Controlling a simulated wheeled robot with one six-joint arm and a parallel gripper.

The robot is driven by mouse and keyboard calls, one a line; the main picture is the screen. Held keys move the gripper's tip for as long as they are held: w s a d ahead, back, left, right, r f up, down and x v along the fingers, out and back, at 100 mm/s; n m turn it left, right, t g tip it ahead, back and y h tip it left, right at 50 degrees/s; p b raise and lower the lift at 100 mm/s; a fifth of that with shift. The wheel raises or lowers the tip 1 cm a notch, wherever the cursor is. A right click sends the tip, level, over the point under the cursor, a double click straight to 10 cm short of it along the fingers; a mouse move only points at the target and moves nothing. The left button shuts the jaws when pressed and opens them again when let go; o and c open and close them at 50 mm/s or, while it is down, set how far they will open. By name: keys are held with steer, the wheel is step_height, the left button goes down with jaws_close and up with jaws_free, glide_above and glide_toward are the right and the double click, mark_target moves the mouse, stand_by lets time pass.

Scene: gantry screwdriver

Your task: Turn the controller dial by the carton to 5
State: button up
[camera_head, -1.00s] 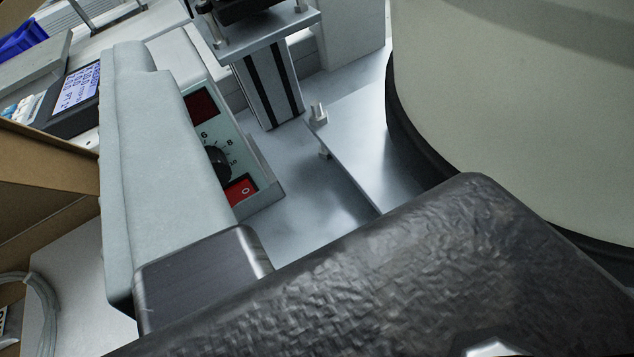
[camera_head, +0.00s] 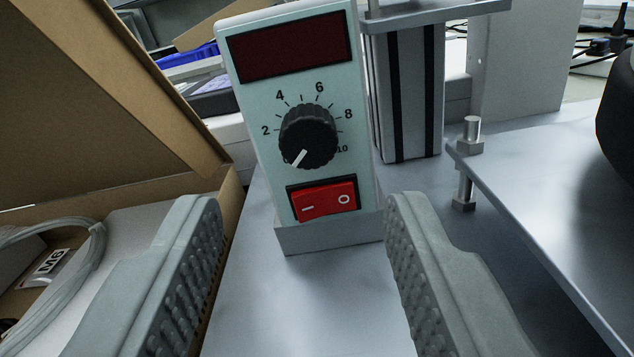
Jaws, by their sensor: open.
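The controller (camera_head: 266,117) stands upright, a pale box with a dark red display (camera_head: 291,46) at the top. Its black ribbed dial (camera_head: 309,137) is in the middle, ringed by marks 2, 4, 6, 8 and 10. The white pointer line on the dial points down and left, below the 2. A red rocker switch (camera_head: 325,198) sits below the dial. The open carton (camera_head: 228,208) is at the left, beside the controller. My gripper (camera_head: 303,208) is open and empty, its two grey studded fingers in front of and below the dial, apart from it.
A grey metal plate on posts (camera_head: 540,200) is at the right. A striped aluminium column (camera_head: 405,95) stands behind the controller. A cable (camera_head: 75,260) lies in the carton. The bench surface in front of the controller is clear.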

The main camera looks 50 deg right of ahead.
mark_target(312, 147)
steer(key=shift+x, duration=3.05)
steer(key=shift+s, duration=0.1)
steer(key=c, duration=1)
steer(key=shift+m, duration=0.4)
steer(key=m, duration=0.3)
steer(key=shift+m, duration=0.4)
steer(key=m, duration=0.4)
steer(key=shift+m, duration=0.3)
